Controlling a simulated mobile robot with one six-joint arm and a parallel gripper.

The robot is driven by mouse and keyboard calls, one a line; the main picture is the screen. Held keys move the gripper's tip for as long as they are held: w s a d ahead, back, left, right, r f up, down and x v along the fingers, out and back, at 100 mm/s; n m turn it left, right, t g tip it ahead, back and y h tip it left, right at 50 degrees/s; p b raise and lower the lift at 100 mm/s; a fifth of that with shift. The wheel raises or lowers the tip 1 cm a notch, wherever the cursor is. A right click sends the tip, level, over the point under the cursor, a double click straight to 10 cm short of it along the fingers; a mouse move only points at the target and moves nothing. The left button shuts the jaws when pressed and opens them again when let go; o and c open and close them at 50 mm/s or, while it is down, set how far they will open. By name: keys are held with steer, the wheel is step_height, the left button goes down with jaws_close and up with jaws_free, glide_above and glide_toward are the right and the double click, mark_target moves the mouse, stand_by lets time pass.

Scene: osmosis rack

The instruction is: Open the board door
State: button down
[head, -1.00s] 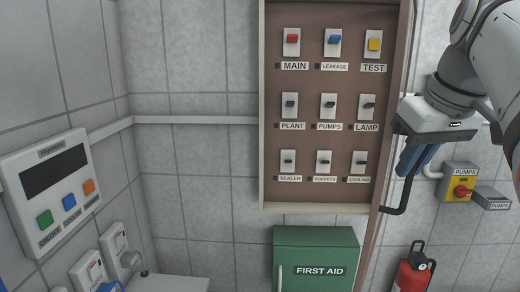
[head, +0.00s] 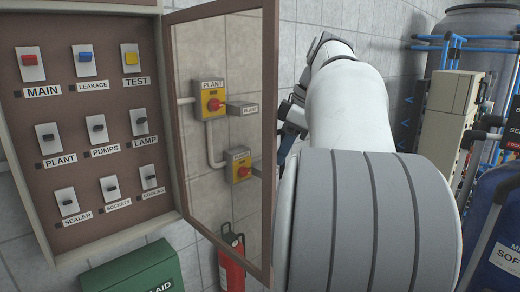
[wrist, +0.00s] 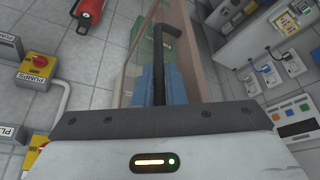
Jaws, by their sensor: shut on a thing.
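The board (head: 80,12) is a shallow brown case with rows of labelled switches, at the left of the head view. Its door (head: 268,150), a brown frame with a clear pane, stands swung out from the case's right side, leaving the switches uncovered. In the wrist view the black bar handle (wrist: 165,38) runs between the blue fingers of my gripper (wrist: 158,85), which is shut on it. In the head view my arm hides most of the gripper at the door's outer edge.
The plant switch box (head: 209,102) and a pumps switch box (head: 238,166) show on the wall through the pane. A red extinguisher (head: 232,262) and green first aid box (head: 135,272) are below. A blue tank (head: 500,215) and rack equipment stand at right.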

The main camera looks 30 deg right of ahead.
stand_by(0.3)
steer(key=c, duration=1.5)
jaws_free()
steer(key=shift+w+a, duration=0.1)
steer(key=shift+w, duration=0.1)
steer(key=v, duration=0.8)
steer(key=shift+f, duration=0.1)
